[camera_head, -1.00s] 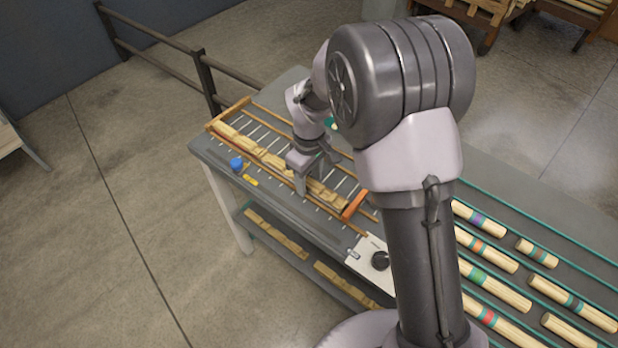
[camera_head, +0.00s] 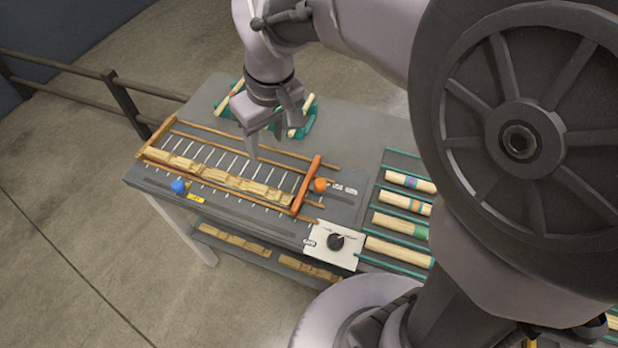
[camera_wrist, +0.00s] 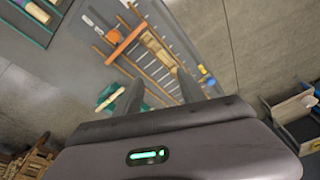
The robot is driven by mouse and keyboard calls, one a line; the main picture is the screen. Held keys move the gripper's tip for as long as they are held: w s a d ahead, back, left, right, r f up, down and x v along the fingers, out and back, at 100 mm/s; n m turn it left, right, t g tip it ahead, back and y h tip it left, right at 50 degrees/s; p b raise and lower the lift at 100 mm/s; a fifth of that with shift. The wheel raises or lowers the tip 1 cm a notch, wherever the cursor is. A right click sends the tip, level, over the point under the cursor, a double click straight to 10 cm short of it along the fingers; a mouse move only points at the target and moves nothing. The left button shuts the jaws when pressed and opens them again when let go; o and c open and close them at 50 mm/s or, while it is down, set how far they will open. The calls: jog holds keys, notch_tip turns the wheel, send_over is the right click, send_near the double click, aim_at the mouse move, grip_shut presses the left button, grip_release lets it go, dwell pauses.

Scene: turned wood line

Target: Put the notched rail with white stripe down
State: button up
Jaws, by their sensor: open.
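Notched wooden rails (camera_head: 200,172) lie in a row along the front of a slatted rack (camera_head: 185,128) on the grey bench. They also show in the wrist view (camera_wrist: 155,46). I cannot make out a white stripe on any of them, so I cannot tell which one bears it. My gripper (camera_head: 272,140) is open and empty, above the rear side of the rack, apart from the rails. In the wrist view its two fingers (camera_wrist: 160,88) stand apart with nothing between them.
An orange bar (camera_head: 306,185) crosses the rack's right end, beside an orange knob (camera_head: 320,185). A blue knob (camera_head: 178,186) sits at the front edge. A teal holder with dowels (camera_head: 308,120) stands behind my gripper. More rails (camera_head: 235,243) lie on the lower shelf. Striped dowels (camera_head: 400,224) lie right.

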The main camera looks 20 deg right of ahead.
jog(key=s+d+r+m+t, duration=0.2)
jog(key=s+m, duration=0.2)
jog(key=s, duration=0.4)
jog(key=s+d+r+m+t, duration=0.2)
jog(key=s+m, duration=0.3)
jog(key=s, duration=0.3)
jog(key=shift+s+d+r+y, duration=0.15)
jog(key=shift+d+r+y, duration=0.2)
jog(key=shift+d+y, duration=0.1)
notch_tip(320, 180, down, 2)
jog(key=shift+f+b, duration=0.1)
jog(key=shift+b, duration=1)
